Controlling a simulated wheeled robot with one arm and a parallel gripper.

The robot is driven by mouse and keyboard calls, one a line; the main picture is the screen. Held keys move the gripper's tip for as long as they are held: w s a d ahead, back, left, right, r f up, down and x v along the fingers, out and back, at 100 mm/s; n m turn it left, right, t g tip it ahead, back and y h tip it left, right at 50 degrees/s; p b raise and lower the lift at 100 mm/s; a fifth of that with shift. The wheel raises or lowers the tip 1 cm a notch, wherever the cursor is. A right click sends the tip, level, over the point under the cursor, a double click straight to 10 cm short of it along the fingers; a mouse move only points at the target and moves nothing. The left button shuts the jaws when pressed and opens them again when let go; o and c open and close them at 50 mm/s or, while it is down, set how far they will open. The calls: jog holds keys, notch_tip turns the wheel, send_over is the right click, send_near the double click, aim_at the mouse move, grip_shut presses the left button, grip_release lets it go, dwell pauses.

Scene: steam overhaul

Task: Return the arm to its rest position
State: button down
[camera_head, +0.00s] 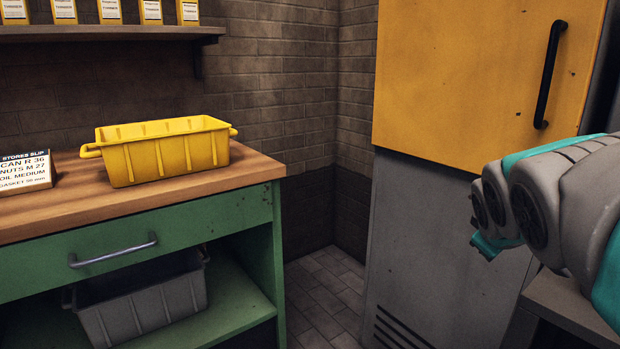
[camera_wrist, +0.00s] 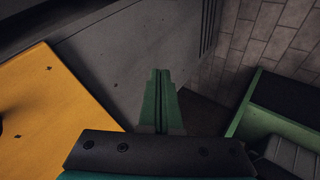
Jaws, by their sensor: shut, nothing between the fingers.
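My arm, grey with teal parts, reaches in from the right edge of the head view. The fingers of my gripper are not clear there; only a teal end piece shows in front of the cabinet. In the wrist view my gripper (camera_wrist: 160,75) shows two green fingers side by side, closed together, with nothing between them. The fingers point toward the grey lower part of the cabinet, apart from the workbench.
A cabinet with a yellow door (camera_head: 470,80) and black handle (camera_head: 549,75) stands behind my arm. A green workbench (camera_head: 150,245) at left bears a yellow bin (camera_head: 165,155) and a stores slip (camera_head: 25,172). A grey bin (camera_head: 145,305) sits beneath. Tiled floor (camera_head: 325,295) is clear between.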

jog(key=s+a+f+m+g+y, duration=0.4)
jog(key=s+a+f+g, duration=0.5)
jog(key=s+a+f, duration=1.1)
jog(key=s+f+y, duration=0.1)
jog(key=s, duration=0.2)
jog(key=shift+s+a, duration=0.2)
jog(key=shift+s, duration=0.2)
